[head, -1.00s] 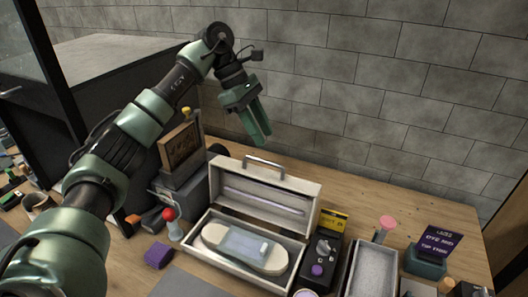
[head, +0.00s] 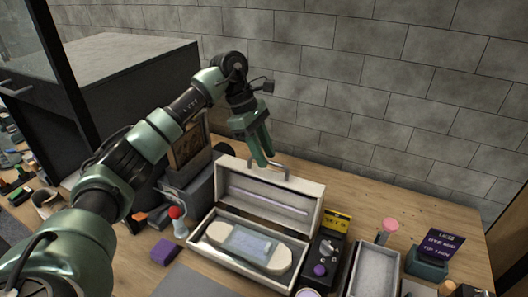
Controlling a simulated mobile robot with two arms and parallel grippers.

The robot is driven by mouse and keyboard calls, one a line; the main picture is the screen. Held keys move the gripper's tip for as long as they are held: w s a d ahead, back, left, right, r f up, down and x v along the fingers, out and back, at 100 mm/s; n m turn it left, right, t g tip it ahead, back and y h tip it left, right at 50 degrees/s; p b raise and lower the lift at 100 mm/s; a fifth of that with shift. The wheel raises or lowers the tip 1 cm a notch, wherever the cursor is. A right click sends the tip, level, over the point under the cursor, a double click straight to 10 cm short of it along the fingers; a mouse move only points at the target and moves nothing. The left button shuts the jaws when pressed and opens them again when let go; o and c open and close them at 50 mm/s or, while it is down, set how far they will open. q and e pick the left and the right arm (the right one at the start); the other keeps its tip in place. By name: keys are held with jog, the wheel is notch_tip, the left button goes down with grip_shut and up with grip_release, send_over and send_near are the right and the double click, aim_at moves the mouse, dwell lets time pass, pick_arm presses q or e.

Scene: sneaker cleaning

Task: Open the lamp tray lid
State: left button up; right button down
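The lamp tray (head: 214,240) is a pale box on the wooden table. Its lid (head: 308,203) stands raised at the back, with a slim light tube (head: 262,200) along its inner face. A metal handle (head: 284,172) is on the lid's top edge. A pale sole-shaped piece with a bluish clear block (head: 248,243) lies inside the tray. My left gripper (head: 263,163) points down with its green fingertips at the left part of the handle, overlapping it in the picture. Contact and the gap between the fingers cannot be made out. My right gripper is not in view.
Left of the tray are a red-topped bottle (head: 178,222), a purple block (head: 163,252) and a grey stand (head: 190,190). Right of it are a dark box with a purple knob (head: 321,268), an open grey tray (head: 376,270) and a sign (head: 437,245). The wall is close behind.

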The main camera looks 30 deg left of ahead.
pick_arm(q)
grip_shut()
dwell(1.3)
